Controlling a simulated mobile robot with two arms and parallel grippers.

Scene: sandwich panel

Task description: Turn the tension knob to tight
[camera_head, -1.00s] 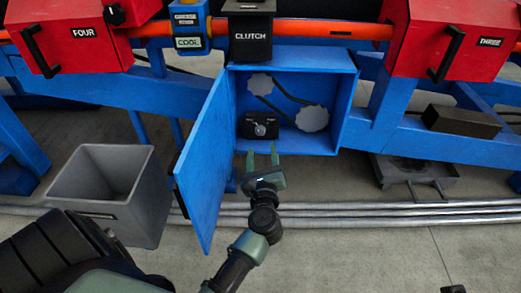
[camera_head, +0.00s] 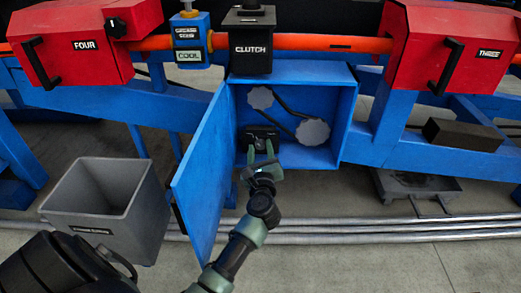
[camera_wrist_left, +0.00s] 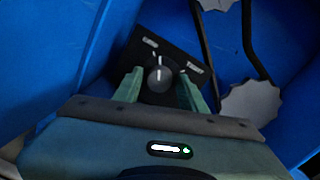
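In the head view the fingers partly hide the knob and plate. My right gripper is not in view.
The blue box door (camera_head: 203,170) stands open just left of my arm. Two grey toothed wheels (camera_head: 312,132) with a black belt sit in the box. A grey bin (camera_head: 105,205) stands at the left. The black clutch box (camera_head: 250,45) is above.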

